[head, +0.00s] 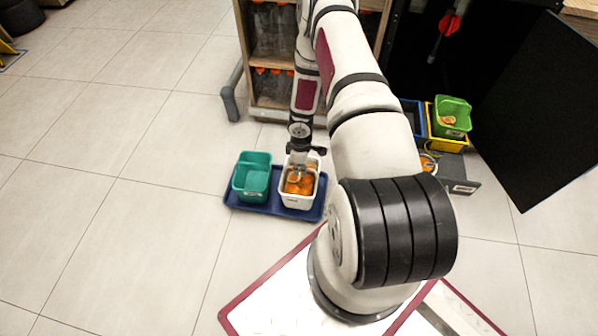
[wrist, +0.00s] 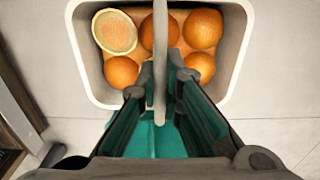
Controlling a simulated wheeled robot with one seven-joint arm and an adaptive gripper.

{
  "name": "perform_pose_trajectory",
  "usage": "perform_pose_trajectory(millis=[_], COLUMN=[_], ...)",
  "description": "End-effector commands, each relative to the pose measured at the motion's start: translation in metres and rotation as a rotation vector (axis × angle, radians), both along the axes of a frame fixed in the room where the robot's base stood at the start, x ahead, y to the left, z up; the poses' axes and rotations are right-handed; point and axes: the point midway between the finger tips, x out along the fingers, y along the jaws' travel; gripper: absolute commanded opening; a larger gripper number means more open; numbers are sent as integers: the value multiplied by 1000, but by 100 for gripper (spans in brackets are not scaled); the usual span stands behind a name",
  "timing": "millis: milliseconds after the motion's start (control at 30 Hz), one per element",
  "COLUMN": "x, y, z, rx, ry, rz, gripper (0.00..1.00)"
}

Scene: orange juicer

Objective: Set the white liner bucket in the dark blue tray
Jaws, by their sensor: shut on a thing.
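The white liner bucket (head: 297,200) holds several oranges and shows over the right half of the dark blue tray (head: 271,204). I cannot tell whether its base touches the tray. In the wrist view the bucket (wrist: 88,80) fills the upper middle, with a cut orange half at its upper left. My gripper (head: 299,170) is above the bucket; in the wrist view its fingers (wrist: 160,92) are shut on the bucket's thin handle (wrist: 160,50). No blue tray shows in the wrist view.
A teal bucket (head: 252,177) stands in the left half of the tray. Behind is a wooden shelf unit (head: 246,60). At the right are a green bin (head: 453,112) and a yellow bin (head: 449,142). Floor left of the tray is clear.

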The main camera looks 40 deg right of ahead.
Motion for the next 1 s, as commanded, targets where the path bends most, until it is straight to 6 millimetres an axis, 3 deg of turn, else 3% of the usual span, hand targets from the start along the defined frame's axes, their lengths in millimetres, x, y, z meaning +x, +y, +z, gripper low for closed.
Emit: perform_pose_trajectory(millis=[167,500,967,1000], x=[10,9,9,9], y=[-2,-1,-1,0], z=[2,-32,-36,-36], rx=[2,0,0,1], ry=[-4,-2,-2,-2], rz=[-6,-3,-2,-3], gripper=[0,0,0,14])
